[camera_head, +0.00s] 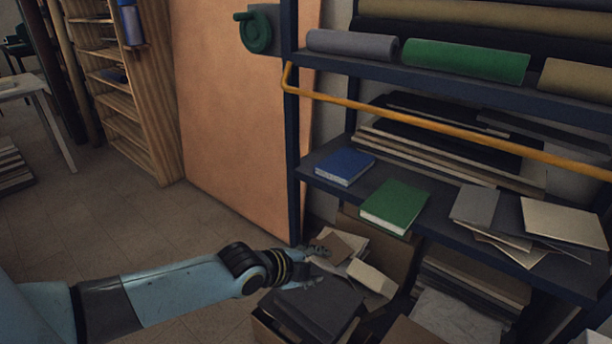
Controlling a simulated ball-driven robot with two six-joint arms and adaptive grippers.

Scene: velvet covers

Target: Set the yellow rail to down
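The yellow rail (420,118) is a thin bar across the front of the dark blue shelf unit. Its bent left end meets the left post just below the upper board, and it slopes down to the right edge of the picture. It sits above the blue and green books. My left gripper (322,267) is low in front of the shelf, well below the rail and not touching it. Its fingers look spread apart with nothing clearly between them, over a box of papers and cards. My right gripper is not in view.
A blue book (345,166), a green book (395,206) and loose boards (562,221) lie on the middle shelf (450,222). Fabric rolls lie above. A green crank wheel (256,32) is by the left post.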

